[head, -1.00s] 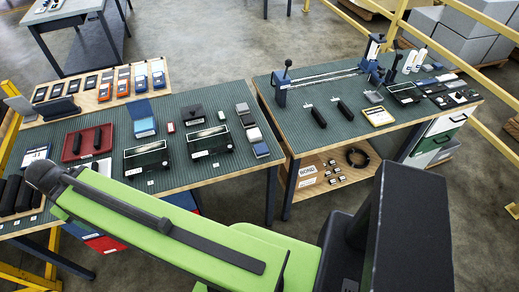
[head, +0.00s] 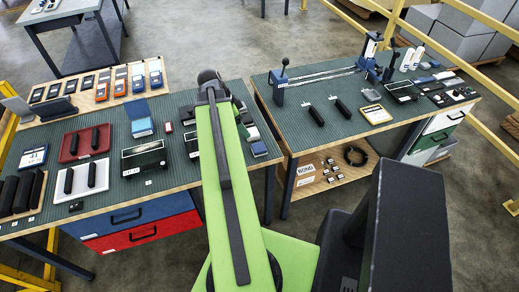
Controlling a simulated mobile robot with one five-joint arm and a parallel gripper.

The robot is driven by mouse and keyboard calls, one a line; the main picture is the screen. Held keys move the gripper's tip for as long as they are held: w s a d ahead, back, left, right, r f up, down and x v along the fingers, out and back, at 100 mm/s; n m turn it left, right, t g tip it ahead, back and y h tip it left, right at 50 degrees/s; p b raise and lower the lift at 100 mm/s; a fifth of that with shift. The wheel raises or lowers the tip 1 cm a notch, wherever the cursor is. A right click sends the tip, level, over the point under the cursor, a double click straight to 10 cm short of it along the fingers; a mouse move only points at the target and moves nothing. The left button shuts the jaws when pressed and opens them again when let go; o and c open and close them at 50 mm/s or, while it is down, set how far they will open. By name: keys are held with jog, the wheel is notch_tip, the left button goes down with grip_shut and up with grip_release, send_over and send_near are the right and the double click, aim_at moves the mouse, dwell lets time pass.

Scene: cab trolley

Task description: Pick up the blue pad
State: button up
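A blue flat case with a raised lid (head: 137,110) stands near the back of the left table, with a paler blue face in front of it. A small blue-topped block (head: 259,149) lies at that table's right edge. I cannot tell for sure which of these is the blue pad. My green arm reaches up over the left table, right of the blue case, and ends in a dark joint. My gripper itself is not visible. The arm hides part of the table's right half.
A red tray (head: 72,151) and a white tray (head: 69,190), each holding black bars, stand at left. A dark box (head: 143,157) stands in front of the blue case. The right table (head: 300,120) carries clamps, bottles and small items.

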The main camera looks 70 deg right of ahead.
aim_at(258, 147)
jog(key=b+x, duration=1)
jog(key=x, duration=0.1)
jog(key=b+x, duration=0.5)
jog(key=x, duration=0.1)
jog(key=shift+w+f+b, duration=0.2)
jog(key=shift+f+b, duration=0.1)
jog(key=shift+b, duration=0.1)
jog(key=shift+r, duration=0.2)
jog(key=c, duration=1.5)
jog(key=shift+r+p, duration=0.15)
jog(key=shift+p, duration=0.2)
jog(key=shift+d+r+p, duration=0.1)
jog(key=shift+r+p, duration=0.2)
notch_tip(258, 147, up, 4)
jog(key=p, duration=0.4)
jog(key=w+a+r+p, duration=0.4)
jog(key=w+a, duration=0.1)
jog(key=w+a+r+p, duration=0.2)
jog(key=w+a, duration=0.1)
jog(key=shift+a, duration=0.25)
